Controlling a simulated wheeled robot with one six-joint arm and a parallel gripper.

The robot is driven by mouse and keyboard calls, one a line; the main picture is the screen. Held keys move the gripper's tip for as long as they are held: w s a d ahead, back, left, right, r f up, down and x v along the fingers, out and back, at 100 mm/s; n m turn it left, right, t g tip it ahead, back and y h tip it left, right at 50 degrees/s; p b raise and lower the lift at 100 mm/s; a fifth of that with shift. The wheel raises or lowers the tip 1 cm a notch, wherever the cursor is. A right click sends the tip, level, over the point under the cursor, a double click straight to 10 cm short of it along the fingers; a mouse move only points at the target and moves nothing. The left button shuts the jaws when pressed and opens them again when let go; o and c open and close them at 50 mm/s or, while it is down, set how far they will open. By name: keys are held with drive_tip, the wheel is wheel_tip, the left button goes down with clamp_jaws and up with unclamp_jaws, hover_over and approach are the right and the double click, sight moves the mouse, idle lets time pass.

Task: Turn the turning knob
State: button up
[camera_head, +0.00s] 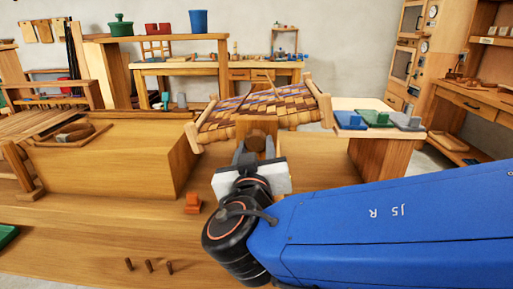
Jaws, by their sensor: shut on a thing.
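My gripper (255,152) is in the middle of the view, with its grey fingers pointing away from the camera. The fingers are shut on a small brown wooden piece, the turning knob (257,142), of which only a little shows between them. It sits in front of a wooden block (257,124) just below the woven bark seat (262,106). The seat has a brown and tan checked weave and a wooden frame. My gripper and wrist hide the lower part of the knob, and I cannot tell how far it is turned.
A large wooden box (110,163) stands at the left. A small orange block (193,203) and several dark pegs (149,266) are on the wooden bench top (90,235). Blue, green and grey pieces sit on a side table (385,150) at the right. Shelves line the back.

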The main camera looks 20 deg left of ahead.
drive_tip(key=shift+m, duration=1.2)
drive_tip(key=o, duration=1.1)
drive_tip(key=shift+c, duration=0.2)
drive_tip(key=v, duration=1.7)
drive_tip(key=shift+s, duration=0.2)
drive_tip(key=shift+a, duration=0.1)
